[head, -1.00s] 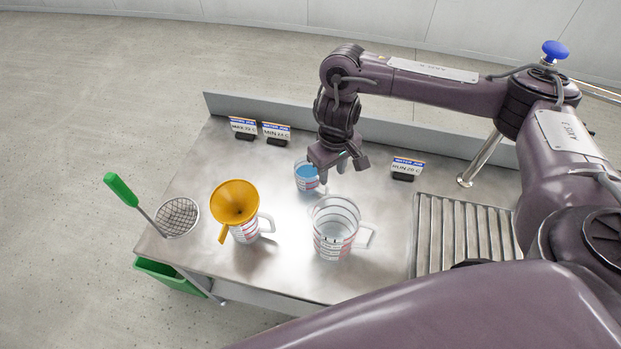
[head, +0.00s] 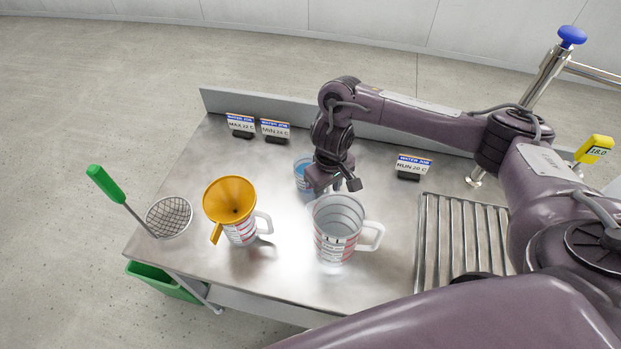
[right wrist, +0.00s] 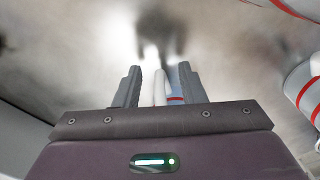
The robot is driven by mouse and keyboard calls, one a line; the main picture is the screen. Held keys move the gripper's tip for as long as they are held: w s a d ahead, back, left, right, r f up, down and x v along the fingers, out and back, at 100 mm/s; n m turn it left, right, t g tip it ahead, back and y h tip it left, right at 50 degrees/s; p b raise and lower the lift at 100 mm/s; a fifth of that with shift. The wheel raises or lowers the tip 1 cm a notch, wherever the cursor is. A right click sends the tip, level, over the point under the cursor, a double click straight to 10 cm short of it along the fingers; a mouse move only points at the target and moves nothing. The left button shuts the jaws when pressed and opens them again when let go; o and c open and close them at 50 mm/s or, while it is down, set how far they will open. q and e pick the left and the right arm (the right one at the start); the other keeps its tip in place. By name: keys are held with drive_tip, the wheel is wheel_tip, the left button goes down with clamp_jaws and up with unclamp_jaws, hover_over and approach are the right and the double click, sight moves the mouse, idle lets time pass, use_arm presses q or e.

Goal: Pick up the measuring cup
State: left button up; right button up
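Three clear measuring cups with red markings stand upright on the steel table. A small one with blue contents (head: 302,174) is at the back, partly hidden by my right gripper. A large one (head: 338,232) stands in front of it, handle to the right. A third (head: 240,234) at left carries an orange funnel (head: 230,201). My right gripper (head: 333,186) points down just right of the small cup and behind the large one. In the right wrist view it is open (right wrist: 158,82), with a white strip, seemingly a cup handle, showing between its fingers. Contact cannot be told. My left gripper is not in view.
A green-handled strainer (head: 168,216) sits at the table's left edge, above a green bin (head: 165,280). Label stands (head: 241,126) (head: 275,131) (head: 412,167) line the back. A slatted drain rack (head: 462,240) lies at right. A yellow display (head: 594,150) is at far right.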

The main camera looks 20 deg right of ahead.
clamp_jaws()
drive_tip(key=shift+r, duration=0.1)
idle(0.3)
wheel_tip(320, 180, up, 10)
drive_tip(key=p, duration=0.5)
drive_tip(key=shift+w, duration=0.15)
drive_tip(key=a+r+m+p, duration=0.2)
drive_tip(key=a+r+p, duration=0.1)
drive_tip(key=r, duration=1.3)
drive_tip(key=shift+s+a+r, duration=0.25)
drive_tip(key=shift+a+r, duration=0.15)
drive_tip(key=shift+a, duration=0.15)
